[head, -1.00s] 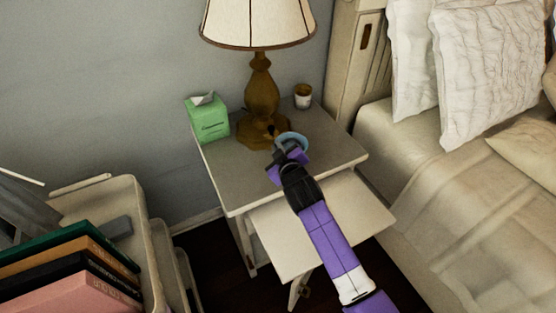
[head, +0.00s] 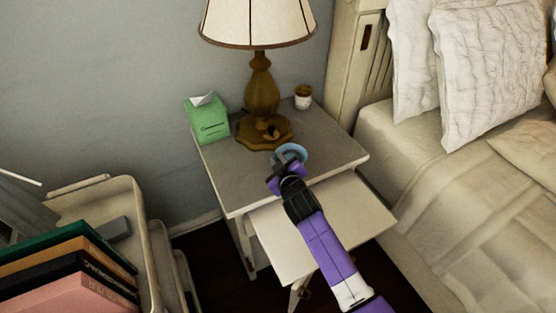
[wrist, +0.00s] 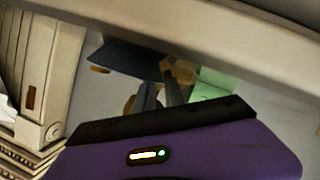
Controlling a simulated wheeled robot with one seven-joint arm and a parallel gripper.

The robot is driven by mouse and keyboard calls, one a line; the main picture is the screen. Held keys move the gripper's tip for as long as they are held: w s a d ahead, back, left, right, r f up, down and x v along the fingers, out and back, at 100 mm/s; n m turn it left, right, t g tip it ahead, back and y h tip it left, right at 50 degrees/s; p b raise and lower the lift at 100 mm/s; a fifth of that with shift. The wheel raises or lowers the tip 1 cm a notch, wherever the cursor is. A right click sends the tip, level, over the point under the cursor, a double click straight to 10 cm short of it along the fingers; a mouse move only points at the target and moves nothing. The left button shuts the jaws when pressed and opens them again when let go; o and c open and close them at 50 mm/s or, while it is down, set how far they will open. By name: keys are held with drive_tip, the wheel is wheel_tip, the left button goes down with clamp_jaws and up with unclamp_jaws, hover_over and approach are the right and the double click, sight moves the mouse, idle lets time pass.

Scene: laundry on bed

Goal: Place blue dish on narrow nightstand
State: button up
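The blue dish (head: 296,152) is a small, light blue round dish in the head view, at my gripper's tip over the front part of the nightstand top. My gripper (head: 284,165) appears shut on the dish's near rim. In the wrist view the fingers (wrist: 160,94) reach up to a dark blue shape, the dish (wrist: 128,58). The narrow nightstand (head: 235,180) is pale, with a lower shelf or drawer sticking out in front. Whether the dish touches the top or hovers just above it, I cannot tell.
A brown lamp (head: 262,90) stands at the back of the nightstand, with a green tissue box (head: 208,121) to its left and a small candle jar (head: 303,97) to its right. The bed (head: 430,190) is at right. Books (head: 65,265) lie at lower left.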

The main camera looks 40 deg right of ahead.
drive_tip(key=shift+r, duration=0.1)
drive_tip(key=shift+r, duration=0.15)
drive_tip(key=v, duration=1.2)
drive_tip(key=shift+p, duration=0.45)
drive_tip(key=s+a+f+t+y, duration=0.1)
drive_tip(key=s+a+y, duration=0.3)
drive_tip(key=s+a, duration=1)
drive_tip(key=s+a+r+y, duration=0.1)
drive_tip(key=s+r, duration=0.4)
drive_tip(key=s, duration=0.3)
drive_tip(key=s+a+r+m+t+y, duration=0.1)
drive_tip(key=s+a+r, duration=0.1)
drive_tip(key=s+r, duration=0.3)
drive_tip(key=s, duration=0.4)
drive_tip(key=shift+s+r+y, duration=0.2)
drive_tip(key=shift+s+y, duration=0.05)
drive_tip(key=shift+y, duration=0.15)
drive_tip(key=shift+r, duration=0.1)
